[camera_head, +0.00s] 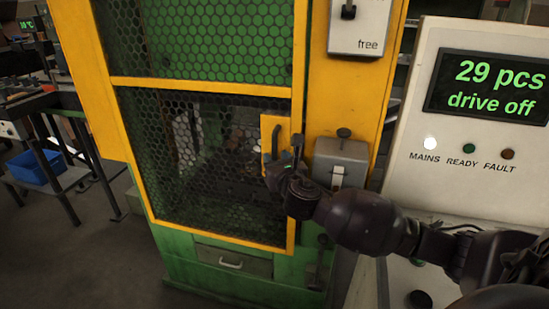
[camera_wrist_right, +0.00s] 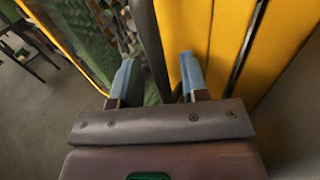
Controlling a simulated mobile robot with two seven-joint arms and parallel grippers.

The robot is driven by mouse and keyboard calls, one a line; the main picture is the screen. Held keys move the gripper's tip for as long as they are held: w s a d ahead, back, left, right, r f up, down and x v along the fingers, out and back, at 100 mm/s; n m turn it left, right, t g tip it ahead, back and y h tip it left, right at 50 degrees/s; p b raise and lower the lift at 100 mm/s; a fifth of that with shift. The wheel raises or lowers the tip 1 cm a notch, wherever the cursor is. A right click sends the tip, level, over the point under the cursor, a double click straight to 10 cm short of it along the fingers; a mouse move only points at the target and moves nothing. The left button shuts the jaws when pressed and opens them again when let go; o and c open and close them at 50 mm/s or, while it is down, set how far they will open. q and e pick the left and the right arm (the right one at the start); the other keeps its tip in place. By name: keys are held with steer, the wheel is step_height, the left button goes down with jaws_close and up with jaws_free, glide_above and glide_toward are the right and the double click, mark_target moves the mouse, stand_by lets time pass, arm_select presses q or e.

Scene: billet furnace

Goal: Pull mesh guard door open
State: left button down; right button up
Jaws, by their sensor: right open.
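The mesh guard door (camera_head: 215,88) has a yellow frame and dark hexagonal mesh, and looks closed against the green and yellow machine. Its dark upright bar handle (camera_head: 275,143) sits on a yellow plate at the door's right side. My right gripper (camera_head: 281,170) is at the lower part of the handle. In the right wrist view the handle (camera_wrist_right: 147,35) runs between the two blue-tipped fingers of my open right gripper (camera_wrist_right: 158,75). I cannot tell whether either finger touches it. My left gripper is not in view.
A grey switch box (camera_head: 341,160) is on the machine just right of the handle. A control panel (camera_head: 440,140) reading "29 pcs drive off" stands farther right. A workbench with a blue bin (camera_head: 35,168) is at left. The floor (camera_head: 75,260) before it is clear.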

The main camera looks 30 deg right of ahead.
steer(key=shift+w+d, duration=0.2)
steer(key=shift+w, duration=0.5)
steer(key=shift+c, duration=0.2)
jaws_close()
